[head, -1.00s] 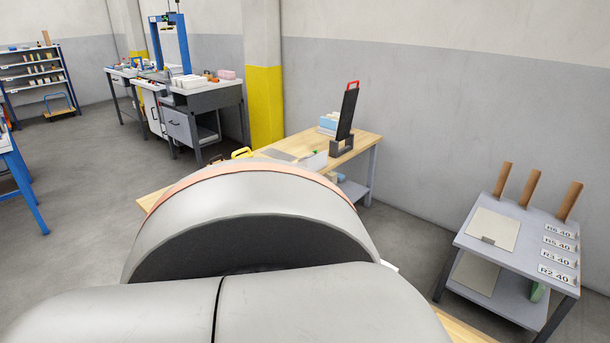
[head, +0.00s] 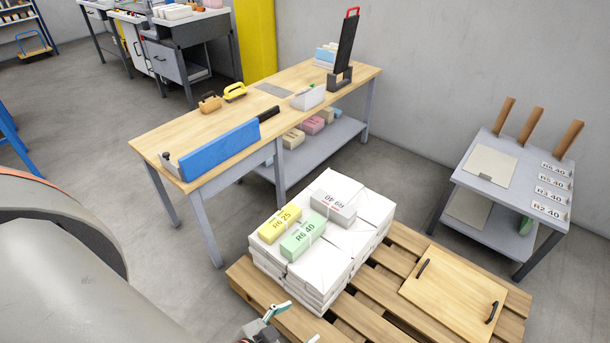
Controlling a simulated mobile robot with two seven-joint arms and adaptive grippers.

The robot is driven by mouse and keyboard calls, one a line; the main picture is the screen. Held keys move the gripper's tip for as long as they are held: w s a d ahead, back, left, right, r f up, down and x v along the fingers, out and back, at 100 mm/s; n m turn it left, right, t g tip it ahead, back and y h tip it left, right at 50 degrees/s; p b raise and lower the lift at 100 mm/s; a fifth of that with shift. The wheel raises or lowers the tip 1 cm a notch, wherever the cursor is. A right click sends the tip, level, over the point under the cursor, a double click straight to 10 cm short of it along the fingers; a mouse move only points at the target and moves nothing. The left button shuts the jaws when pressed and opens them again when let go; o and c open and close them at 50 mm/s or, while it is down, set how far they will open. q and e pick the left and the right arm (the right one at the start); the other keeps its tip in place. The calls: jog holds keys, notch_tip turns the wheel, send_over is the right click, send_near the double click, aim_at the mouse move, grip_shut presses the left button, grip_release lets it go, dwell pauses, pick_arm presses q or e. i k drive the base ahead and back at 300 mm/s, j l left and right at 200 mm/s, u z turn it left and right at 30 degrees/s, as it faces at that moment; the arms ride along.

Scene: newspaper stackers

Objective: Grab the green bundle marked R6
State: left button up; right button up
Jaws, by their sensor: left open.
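The green bundle (head: 300,243) is a small strapped block marked R6 40. It lies on top of the white paper stack (head: 345,248), near its front left. A yellow bundle (head: 274,225) marked R6 25 lies close on its left, and a grey bundle (head: 333,206) with upside-down print lies behind it. My left gripper (head: 296,323) is at the bottom edge, below and in front of the stack. It is open and apart from the green bundle, and mostly cut off by the frame. My right gripper is not in view.
The stack stands on a wooden pallet (head: 393,258) with a handled board (head: 452,292) to its right. A workbench (head: 170,135) with a blue tool (head: 220,147) is behind. A grey side table (head: 475,190) with upright wooden handles stands at the right.

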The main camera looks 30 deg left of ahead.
aim_at(292, 247)
jog(key=u, duration=0.95)
jog(key=z, duration=0.55)
jog(key=j+z, duration=1)
jog(key=j, duration=0.2)
jog(key=k+j+z, duration=0.1)
jog(key=j, duration=0.2)
jog(key=k+j+z, duration=0.1)
jog(key=j, duration=0.2)
jog(key=k+j, duration=0.1)
jog(key=j, duration=0.2)
jog(key=k+j, duration=0.1)
jog(key=j, duration=0.2)
jog(key=k+j, duration=0.1)
jog(key=j, duration=0.15)
jog(key=i, duration=0.5)
jog(key=z, duration=0.05)
